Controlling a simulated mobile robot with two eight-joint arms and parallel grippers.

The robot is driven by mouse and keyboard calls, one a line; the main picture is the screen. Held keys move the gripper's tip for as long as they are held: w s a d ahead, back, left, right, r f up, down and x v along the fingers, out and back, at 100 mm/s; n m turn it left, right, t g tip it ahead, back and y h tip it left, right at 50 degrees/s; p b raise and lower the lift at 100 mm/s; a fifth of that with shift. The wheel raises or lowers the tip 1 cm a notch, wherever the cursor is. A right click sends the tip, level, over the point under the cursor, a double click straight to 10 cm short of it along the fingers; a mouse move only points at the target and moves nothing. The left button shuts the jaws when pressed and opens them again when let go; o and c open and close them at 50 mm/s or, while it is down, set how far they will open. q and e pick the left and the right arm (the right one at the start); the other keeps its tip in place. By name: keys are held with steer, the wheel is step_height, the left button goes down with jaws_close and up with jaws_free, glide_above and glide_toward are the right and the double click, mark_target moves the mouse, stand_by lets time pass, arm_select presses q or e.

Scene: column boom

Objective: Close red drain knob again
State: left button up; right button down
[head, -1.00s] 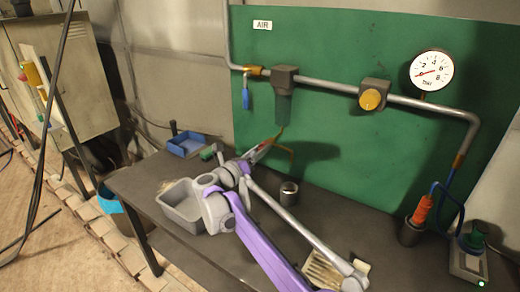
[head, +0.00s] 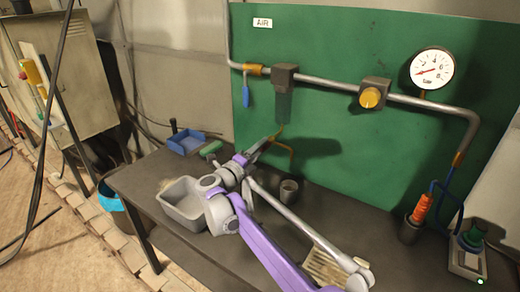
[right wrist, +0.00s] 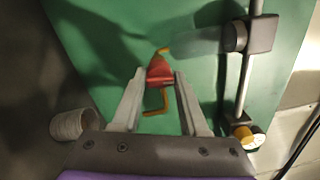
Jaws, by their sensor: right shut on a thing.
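The red drain knob (right wrist: 160,70) sits between the fingertips of my right gripper (right wrist: 159,74) in the right wrist view, and the gripper is shut on it. A bent brass drain tube (right wrist: 155,109) shows just beside the knob. In the head view my right gripper (head: 262,147) is under the filter bowl (head: 283,106), by the brass tube (head: 291,152); the knob is hidden there. My left gripper is not in view.
Below my arm is a dark bench with a grey bin (head: 181,207), a blue tray (head: 186,142) and a metal cup (head: 289,191). The green board (head: 330,60) stands close behind. A gauge (head: 432,69) and yellow regulator knob (head: 370,98) are to the right.

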steer(key=shift+f+n, duration=0.1)
steer(key=shift+n, duration=0.5)
steer(key=shift+c, duration=2.4)
jaws_free()
steer(key=shift+s+a, duration=0.1)
steer(key=b+v, duration=0.1)
steer(key=v, duration=0.9)
steer(key=shift+s+a, duration=0.15)
steer(key=shift+s, duration=0.15)
